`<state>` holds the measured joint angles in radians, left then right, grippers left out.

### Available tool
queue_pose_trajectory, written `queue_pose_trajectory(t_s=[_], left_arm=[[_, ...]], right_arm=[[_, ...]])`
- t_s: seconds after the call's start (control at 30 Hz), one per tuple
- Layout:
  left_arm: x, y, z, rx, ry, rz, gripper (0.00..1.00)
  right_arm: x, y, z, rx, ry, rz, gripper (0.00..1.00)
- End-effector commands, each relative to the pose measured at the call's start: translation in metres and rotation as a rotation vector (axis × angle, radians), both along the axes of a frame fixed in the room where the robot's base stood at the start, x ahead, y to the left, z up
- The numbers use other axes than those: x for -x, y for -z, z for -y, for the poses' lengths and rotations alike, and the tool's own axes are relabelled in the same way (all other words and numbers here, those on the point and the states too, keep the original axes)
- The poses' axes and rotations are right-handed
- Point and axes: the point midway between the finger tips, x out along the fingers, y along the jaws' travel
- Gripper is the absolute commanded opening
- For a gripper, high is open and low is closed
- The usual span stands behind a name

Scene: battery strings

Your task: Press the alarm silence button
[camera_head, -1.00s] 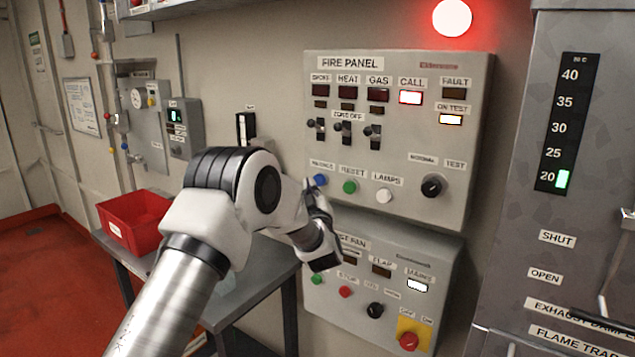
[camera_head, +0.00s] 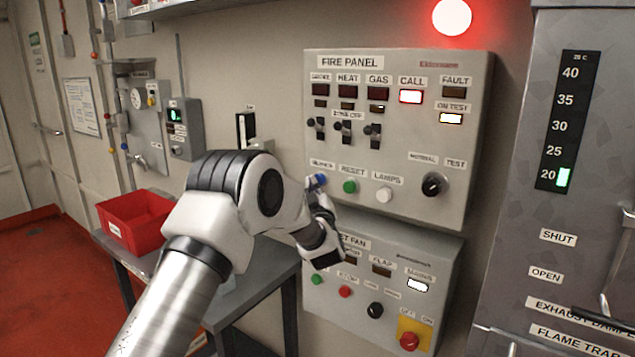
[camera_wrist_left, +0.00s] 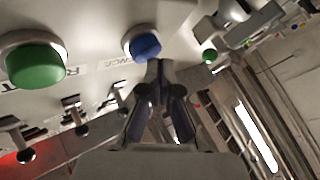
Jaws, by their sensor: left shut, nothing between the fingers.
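The fire panel (camera_head: 440,140) is a grey wall box with a row of buttons. Its blue button (camera_head: 319,180), labelled silence, is at the left of the row, beside the green reset button (camera_head: 350,187) and the white lamps button (camera_head: 384,195). My left gripper (camera_head: 313,187) is shut and empty, with its fingertips close to the blue button. In the left wrist view the shut fingertips (camera_wrist_left: 158,66) overlap the lower edge of the blue button (camera_wrist_left: 142,44). I cannot tell whether they touch it. My right gripper is in neither view.
Below is a second panel (camera_head: 330,300) with a red button on yellow (camera_head: 409,340). Toggle switches (camera_head: 343,130) and a black knob (camera_head: 434,184) are on the fire panel. A red lamp (camera_head: 452,17) glows above. A grey table (camera_head: 262,275) holds a red bin (camera_head: 133,235).

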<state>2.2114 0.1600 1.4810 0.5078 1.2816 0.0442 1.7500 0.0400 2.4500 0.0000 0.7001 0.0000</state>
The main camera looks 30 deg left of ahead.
Motion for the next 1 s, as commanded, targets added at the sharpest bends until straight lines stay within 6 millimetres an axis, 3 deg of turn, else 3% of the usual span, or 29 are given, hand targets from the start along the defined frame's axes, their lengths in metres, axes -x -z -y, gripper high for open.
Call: queue_pose_trajectory(t_s=[1.0], left_arm=[[-0.011, 0.000, 0.001, -0.001, 0.000, -0.001, 0.00]], right_arm=[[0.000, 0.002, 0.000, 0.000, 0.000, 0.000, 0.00]])
